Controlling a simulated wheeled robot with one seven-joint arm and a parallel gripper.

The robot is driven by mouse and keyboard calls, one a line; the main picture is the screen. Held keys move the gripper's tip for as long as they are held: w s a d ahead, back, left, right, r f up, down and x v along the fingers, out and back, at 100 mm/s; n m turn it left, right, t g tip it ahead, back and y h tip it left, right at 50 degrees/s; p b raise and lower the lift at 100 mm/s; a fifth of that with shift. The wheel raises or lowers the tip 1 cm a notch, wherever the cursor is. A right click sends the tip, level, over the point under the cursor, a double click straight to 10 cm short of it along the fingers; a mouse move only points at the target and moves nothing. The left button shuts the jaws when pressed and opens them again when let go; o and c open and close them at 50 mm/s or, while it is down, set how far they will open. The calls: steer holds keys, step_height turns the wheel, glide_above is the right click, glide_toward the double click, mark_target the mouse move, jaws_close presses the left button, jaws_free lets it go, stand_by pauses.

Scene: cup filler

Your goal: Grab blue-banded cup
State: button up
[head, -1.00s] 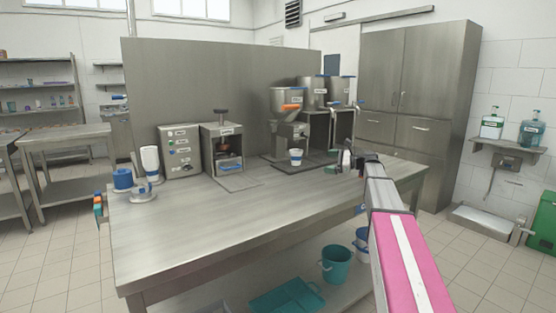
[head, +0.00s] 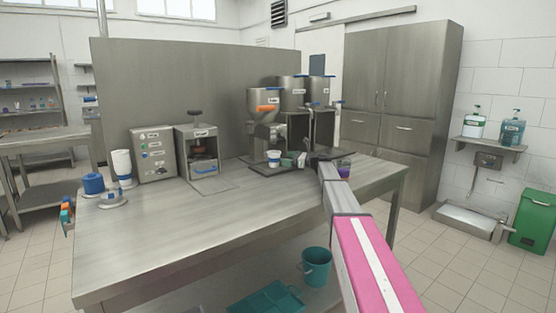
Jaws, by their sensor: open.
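The blue-banded cup (head: 273,159), white with a blue band, stands upright below the orange-marked filler (head: 263,112) on the table. My gripper (head: 294,159) is open, just to the right of the cup. Its near finger looks very close to the cup; I cannot tell whether they touch. The cup is not clearly between the fingers. My pink and grey arm comes in from the lower right and hides part of the table.
More steel hoppers (head: 319,92) stand right of the filler. A press machine (head: 196,152) and a labelled box (head: 153,154) stand left. The table's (head: 190,225) front is clear.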

mark_target(276, 156)
steer(key=x, duration=0.7)
steer(key=shift+w+r, duration=0.15)
steer(key=shift+w, duration=0.05)
steer(key=c, duration=1)
steer(key=shift+c, duration=0.2)
